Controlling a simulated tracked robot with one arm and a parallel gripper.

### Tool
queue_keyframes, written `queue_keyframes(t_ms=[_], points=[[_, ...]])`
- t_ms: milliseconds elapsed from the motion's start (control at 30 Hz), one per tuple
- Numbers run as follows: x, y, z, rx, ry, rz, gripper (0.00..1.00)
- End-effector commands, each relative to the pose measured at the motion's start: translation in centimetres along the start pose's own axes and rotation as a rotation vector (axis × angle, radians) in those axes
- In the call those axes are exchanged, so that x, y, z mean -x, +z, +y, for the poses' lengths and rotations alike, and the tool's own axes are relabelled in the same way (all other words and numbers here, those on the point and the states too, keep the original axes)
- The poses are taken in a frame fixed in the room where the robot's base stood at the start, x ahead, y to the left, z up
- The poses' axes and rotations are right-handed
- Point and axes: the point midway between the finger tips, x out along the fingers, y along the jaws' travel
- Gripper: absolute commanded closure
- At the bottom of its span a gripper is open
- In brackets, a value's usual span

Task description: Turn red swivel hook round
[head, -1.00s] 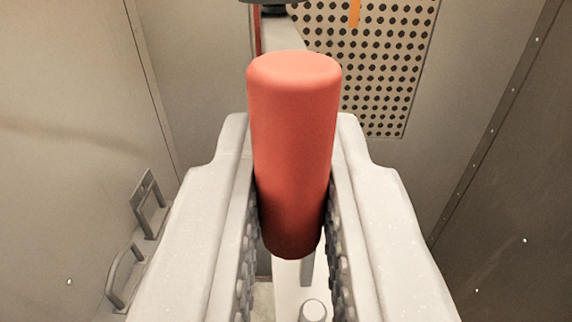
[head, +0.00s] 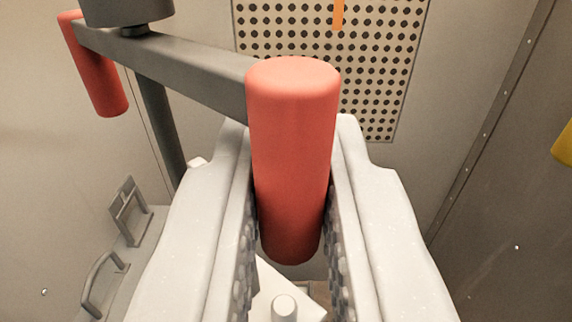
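The red swivel hook has a grey crossbar (head: 185,68) with a red cylindrical end (head: 291,150) at the near right and a second red end (head: 98,72) at the far left. The bar hangs under a dark grey round pivot (head: 127,12) at the top left. My gripper (head: 292,190) has its two pale jaws on either side of the near red end. Their dark textured pads appear to press on its lower part. The tips of the jaws are partly hidden behind the red end.
A perforated panel (head: 385,70) with an orange strip (head: 338,14) is on the back wall. Grey metal handles (head: 103,282) are at the lower left. A dark grey post (head: 160,130) stands behind the bar. A yellow piece (head: 563,146) shows at the right edge.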

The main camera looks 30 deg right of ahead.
Motion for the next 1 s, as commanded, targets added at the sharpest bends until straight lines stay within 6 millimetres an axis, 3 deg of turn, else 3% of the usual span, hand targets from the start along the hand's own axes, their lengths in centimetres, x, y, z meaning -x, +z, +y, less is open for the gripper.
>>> queue_keyframes(t_ms=[633,900,1000], points=[[-3.2,-0.2,1.1,-0.002,-0.001,-0.002,0.91],[-3.5,0.1,1.1,0.0,-0.001,-0.001,0.91],[-3.5,0.1,1.1,0.0,-0.001,-0.001,0.6]])
